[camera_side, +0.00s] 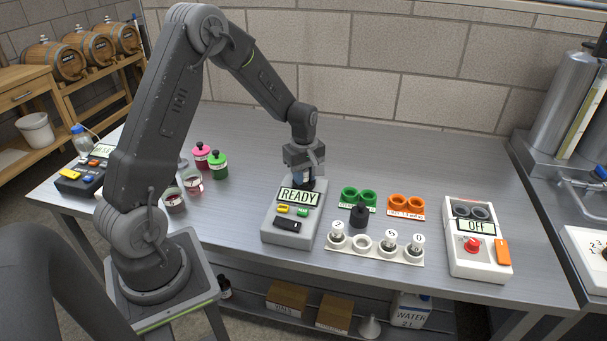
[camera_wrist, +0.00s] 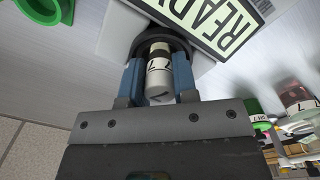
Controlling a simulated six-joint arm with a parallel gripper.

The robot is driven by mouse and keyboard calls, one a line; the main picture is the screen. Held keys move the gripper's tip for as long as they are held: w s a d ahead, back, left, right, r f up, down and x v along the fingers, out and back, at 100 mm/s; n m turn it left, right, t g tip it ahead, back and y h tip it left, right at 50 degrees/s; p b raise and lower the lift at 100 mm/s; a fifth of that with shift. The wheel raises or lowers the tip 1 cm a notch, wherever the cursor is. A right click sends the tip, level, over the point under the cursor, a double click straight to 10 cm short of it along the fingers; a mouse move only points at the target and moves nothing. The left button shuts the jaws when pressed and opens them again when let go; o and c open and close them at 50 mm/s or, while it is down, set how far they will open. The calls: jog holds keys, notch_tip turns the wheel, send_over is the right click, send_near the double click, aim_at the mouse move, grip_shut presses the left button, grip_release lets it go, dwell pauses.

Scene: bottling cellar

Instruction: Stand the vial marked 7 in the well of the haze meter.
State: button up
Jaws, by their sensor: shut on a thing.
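My gripper (camera_wrist: 160,85) is shut on a white-capped vial (camera_wrist: 159,68) with a 7 on its label and cap. The haze meter (camera_side: 275,228) is the grey box with a display reading READY, in the middle of the table. My gripper (camera_side: 303,181) is over its back end, and the vial is mostly hidden there in the side view. In the wrist view the vial's far end is at the round black well (camera_wrist: 178,42), in line with its opening. I cannot tell how deep it sits.
A white rack (camera_side: 391,253) right of the meter holds vials marked 2, 5 and 0 and has one empty place. A black object (camera_side: 358,214) stands behind it, near green rings (camera_side: 358,196) and orange rings (camera_side: 405,203). A white device (camera_side: 478,258) reading OFF stands right.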

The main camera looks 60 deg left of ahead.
jog(key=shift+s+d+f, duration=0.1)
jog(key=shift+s+f, duration=0.15)
jog(key=shift+f, duration=0.6)
jog(key=o, duration=0.7)
jog(key=shift+c, duration=0.6)
jog(key=shift+o, duration=0.2)
jog(key=shift+w+r, duration=0.1)
jog(key=shift+r, duration=0.7)
jog(key=o, duration=0.3)
jog(key=shift+r, duration=0.3)
jog(key=shift+w+r, duration=0.1)
jog(key=shift+r, duration=1.9)
